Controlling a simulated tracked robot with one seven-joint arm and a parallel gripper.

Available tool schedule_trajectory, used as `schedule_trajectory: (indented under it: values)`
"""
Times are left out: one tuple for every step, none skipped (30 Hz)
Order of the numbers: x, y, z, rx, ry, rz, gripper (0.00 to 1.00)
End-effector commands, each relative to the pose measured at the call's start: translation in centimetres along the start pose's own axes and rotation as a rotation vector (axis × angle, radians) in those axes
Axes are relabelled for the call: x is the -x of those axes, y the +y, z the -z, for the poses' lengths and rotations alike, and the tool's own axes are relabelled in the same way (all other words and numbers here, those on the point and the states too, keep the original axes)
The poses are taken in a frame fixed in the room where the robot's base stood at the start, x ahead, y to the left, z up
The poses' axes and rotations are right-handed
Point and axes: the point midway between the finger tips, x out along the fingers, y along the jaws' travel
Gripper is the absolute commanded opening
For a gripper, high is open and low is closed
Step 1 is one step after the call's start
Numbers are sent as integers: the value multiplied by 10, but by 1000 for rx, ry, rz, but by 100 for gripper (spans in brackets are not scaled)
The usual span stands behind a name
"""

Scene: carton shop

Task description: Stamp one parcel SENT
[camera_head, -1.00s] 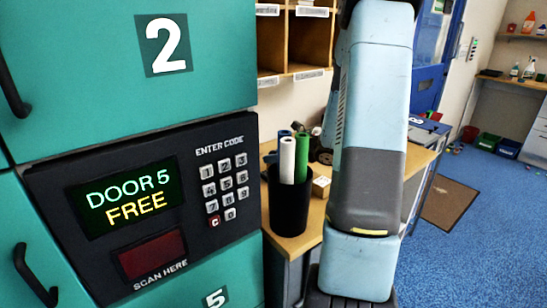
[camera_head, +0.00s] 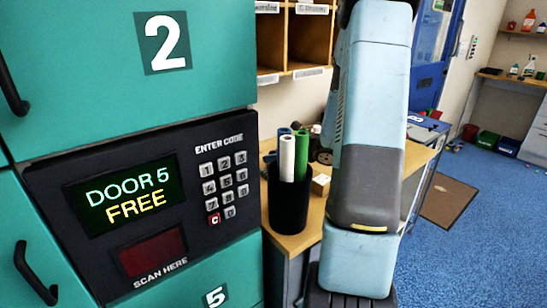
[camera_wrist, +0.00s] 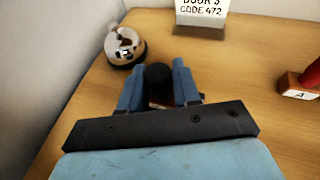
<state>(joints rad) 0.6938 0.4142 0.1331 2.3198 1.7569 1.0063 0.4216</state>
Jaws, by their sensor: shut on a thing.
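In the wrist view my gripper (camera_wrist: 158,82) has its blue fingers closed around a stamp with a round black knob (camera_wrist: 157,73). The stamp's lower part is mostly hidden between the fingers, so its face and any lettering cannot be seen. It is over the wooden tabletop (camera_wrist: 75,125); I cannot tell whether it touches. Another stamp (camera_wrist: 300,83), with a red handle and a wooden base marked A, stands at the right edge. I cannot make out a parcel in either view. In the head view my arm hides my gripper.
A card (camera_wrist: 201,14) reading CODE 472 stands behind. In the head view, a black cup (camera_head: 289,205) of rolled tubes stands beside the teal locker (camera_head: 75,60), whose panel (camera_head: 145,205) reads DOOR 5 FREE.

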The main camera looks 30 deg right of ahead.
Motion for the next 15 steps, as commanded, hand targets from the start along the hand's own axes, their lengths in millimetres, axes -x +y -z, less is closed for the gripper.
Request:
schedule_trajectory:
  values:
    - [0,0,1,-1,1,0,12]
    - [0,0,1,-1,1,0,12]
    - [0,0,1,-1,1,0,12]
    - [0,0,1,-1,1,0,12]
    - [0,0,1,-1,1,0,12]
    - [0,0,1,-1,1,0,12]
    - [0,0,1,-1,1,0,12]
    - [0,0,0,-1,1,1,12]
    - [1,0,-1,0,1,1,12]
    - [1,0,-2,0,1,1,12]
    - [2,0,-4,1,1,1,12]
    - [3,0,-6,1,1,1,12]
    - [4,0,-8,1,0,1,12]
    - [4,0,-10,1,0,1,12]
    - [5,0,-12,2,0,1,12]
